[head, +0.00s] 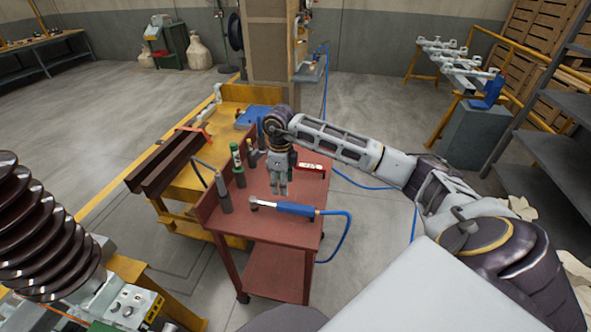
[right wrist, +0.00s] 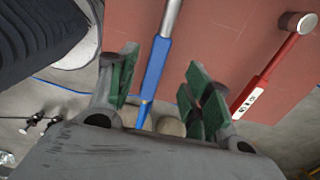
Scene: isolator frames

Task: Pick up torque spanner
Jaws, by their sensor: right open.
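The torque spanner (head: 296,209), with a blue handle and silver shaft, lies on the red cart top (head: 262,222) near its front edge. In the right wrist view its blue handle (right wrist: 157,66) shows in line with the gap between my fingers. My right gripper (head: 279,190) points down just behind the spanner in the head view, open and empty. Its green-padded fingers also show in the right wrist view (right wrist: 160,88), spread apart, with the spanner beyond them. My left gripper is not in view.
A red-handled tool (head: 311,168) lies on the cart behind and right of the spanner; it shows in the right wrist view (right wrist: 262,82). A dark bottle (head: 223,193) and a green bottle (head: 238,167) stand at the cart's left.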

